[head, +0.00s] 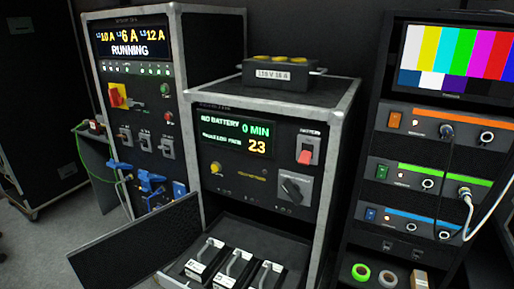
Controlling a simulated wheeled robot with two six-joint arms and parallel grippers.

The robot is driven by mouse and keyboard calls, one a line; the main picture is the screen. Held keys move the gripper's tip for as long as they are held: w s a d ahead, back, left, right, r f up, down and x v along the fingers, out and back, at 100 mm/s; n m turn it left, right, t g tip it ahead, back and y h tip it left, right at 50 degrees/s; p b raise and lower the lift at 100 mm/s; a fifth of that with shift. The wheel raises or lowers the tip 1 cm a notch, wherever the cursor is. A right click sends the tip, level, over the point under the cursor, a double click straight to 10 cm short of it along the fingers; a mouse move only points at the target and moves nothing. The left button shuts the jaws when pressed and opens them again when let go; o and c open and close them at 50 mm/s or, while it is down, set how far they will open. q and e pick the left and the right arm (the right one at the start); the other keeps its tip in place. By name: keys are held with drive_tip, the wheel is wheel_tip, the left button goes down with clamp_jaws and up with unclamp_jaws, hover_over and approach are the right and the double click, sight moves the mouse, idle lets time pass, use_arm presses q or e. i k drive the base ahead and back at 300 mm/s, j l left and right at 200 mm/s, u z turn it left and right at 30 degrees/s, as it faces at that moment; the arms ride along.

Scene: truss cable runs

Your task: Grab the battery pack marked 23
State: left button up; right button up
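Three black battery packs with grey handles and white labels sit side by side in the open bay at the bottom of the middle cabinet: a left pack (205,257), a middle pack (234,266) and a right pack (266,274). Their label numbers are too small to read, so I cannot tell which is 23. The cabinet's display (236,136) shows "NO BATTERY 0 MIN" and a large 23. Neither of my grippers is in view.
The bay's door (140,245) is swung open to the left. A red-handled battery switch (306,153) and a rotary switch (294,188) sit on the cabinet front. A rack with cables (440,165) stands right; tape rolls (361,272) lie below it.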

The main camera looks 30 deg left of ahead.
sight(233, 274)
drive_tip(key=u, duration=1.1)
